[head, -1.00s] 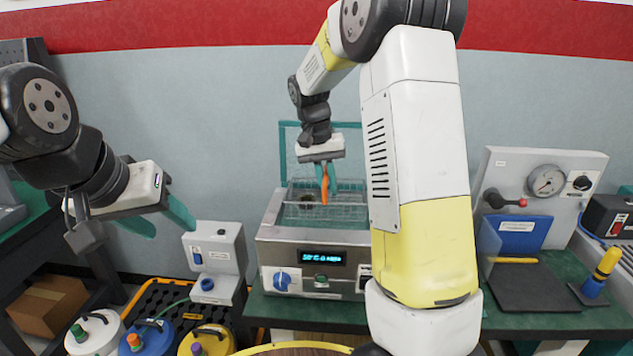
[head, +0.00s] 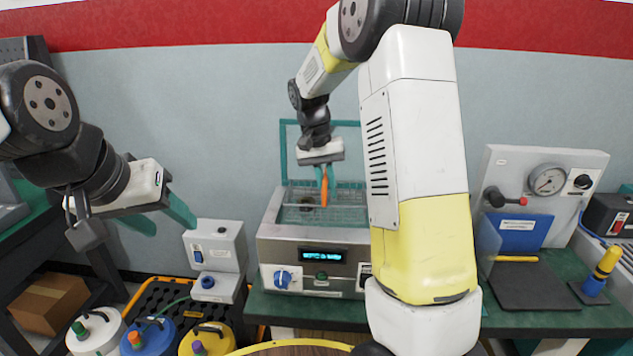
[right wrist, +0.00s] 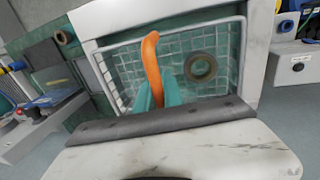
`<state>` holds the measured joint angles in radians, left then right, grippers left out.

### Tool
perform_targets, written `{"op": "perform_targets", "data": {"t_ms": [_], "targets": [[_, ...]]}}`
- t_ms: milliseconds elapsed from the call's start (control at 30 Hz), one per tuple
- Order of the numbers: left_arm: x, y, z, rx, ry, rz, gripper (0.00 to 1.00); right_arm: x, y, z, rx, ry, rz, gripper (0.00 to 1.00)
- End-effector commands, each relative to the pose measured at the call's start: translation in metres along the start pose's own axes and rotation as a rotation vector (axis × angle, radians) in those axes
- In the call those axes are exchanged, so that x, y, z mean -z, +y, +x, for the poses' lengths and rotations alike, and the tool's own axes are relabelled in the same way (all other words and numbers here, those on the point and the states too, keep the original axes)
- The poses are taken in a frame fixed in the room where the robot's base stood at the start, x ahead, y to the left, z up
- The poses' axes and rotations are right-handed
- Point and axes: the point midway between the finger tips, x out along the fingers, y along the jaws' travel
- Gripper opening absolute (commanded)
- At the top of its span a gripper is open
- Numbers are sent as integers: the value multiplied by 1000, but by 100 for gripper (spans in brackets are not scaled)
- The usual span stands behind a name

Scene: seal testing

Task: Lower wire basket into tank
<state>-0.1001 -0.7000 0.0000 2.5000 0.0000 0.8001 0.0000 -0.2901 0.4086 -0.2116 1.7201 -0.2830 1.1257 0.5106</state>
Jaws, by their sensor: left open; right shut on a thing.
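The tank (head: 310,240) is a metal box with a dial and a lit display, standing on the green bench. The wire basket (head: 345,205) is inside the tank's opening, low, with its mesh around the rim level. In the right wrist view the basket (right wrist: 212,93) shows wire mesh and a dark ring lying in it. My right gripper (head: 324,182) is shut on the basket's orange handle (right wrist: 151,62), above the tank. Whether the basket touches the tank floor is hidden. My left gripper (head: 162,220) is open and empty at the left, away from the tank.
A teal frame (head: 284,150) stands behind the tank. A grey device (head: 215,250) is left of it, with several coloured canisters (head: 150,337) in front. A gauge panel (head: 545,190) stands at the right. My right arm hides the tank's right side.

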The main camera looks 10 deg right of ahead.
Motion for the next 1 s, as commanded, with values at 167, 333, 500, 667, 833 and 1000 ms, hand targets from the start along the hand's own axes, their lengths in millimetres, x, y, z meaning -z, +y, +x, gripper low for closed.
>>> {"op": "perform_targets", "data": {"t_ms": [167, 333, 500, 667, 833, 1000], "targets": [[0, 0, 0, 0, 0, 0, 52, 0, -1, 9, 0, 0, 1, 0], [0, 0, 0, 0, 0, 0, 52, 0, -3, 17, 0, 0, 0, 0], [0, 0, 0, 0, 0, 0, 52, 0, -5, 26, 0, 0, 0, 0], [0, 0, 0, 0, 0, 0, 52, 0, -6, 33, 0, 0, 1, 0], [0, 0, 0, 0, 0, 0, 52, 0, -8, 42, 0, 0, 1, 0], [0, 0, 0, 0, 0, 0, 52, 0, -10, 50, 0, 0, 1, 0]]}}
